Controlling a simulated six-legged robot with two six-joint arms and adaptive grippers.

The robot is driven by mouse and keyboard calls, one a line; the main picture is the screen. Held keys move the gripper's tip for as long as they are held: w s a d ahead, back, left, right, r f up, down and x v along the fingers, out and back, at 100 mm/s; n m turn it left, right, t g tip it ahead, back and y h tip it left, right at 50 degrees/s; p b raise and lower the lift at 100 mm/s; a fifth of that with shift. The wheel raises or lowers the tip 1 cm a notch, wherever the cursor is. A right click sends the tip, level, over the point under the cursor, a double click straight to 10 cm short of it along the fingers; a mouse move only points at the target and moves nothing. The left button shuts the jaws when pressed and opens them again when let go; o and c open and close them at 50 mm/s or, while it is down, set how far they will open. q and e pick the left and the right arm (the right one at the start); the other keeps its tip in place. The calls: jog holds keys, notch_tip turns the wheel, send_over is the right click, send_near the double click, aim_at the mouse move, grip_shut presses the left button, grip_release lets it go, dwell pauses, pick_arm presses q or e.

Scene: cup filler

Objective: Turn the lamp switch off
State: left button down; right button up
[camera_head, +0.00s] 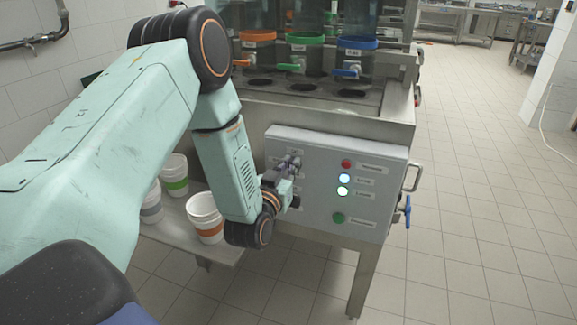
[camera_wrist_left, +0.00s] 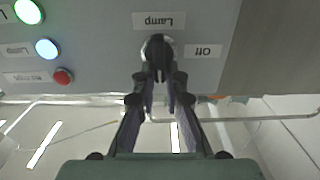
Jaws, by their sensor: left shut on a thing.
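The lamp switch (camera_wrist_left: 157,52) is a round dark knob with a pale rim, in the left wrist view. Upside-down labels reading Lamp and Off sit close to it. My left gripper (camera_wrist_left: 158,75) is shut on the knob, its fingers covering much of it, so I cannot tell which way the knob points. In the head view my left gripper (camera_head: 291,165) is at the left part of the grey control panel (camera_head: 312,205); the switch is hidden behind it there. My right gripper is not in view.
The panel also has a red button (camera_head: 346,163), two lit white lights (camera_head: 344,179) and a green button (camera_head: 338,217). A blue-handled valve (camera_head: 407,212) is at its right. Several cups, one with an orange band (camera_head: 206,222), stand on a shelf at left. Open floor lies right.

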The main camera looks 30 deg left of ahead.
pick_arm(q)
jog(key=shift+d, duration=0.1)
dwell(0.3)
jog(key=shift+n, duration=0.5)
jog(key=n, duration=0.3)
jog(key=shift+s+a+f+b, duration=0.1)
jog(key=shift+a+b, duration=0.2)
jog(key=shift+a, duration=0.1)
jog(key=n+b, duration=0.2)
jog(key=n, duration=0.2)
jog(key=f+n+b, duration=0.1)
jog(key=n+b, duration=0.1)
jog(key=n, duration=0.3)
jog(key=a+n+b, duration=0.1)
jog(key=n+b, duration=0.1)
jog(key=n, duration=0.3)
jog(key=shift+s+a+f+b, duration=0.1)
jog(key=shift+s+f+b, duration=0.05)
jog(key=shift+f+b, duration=0.2)
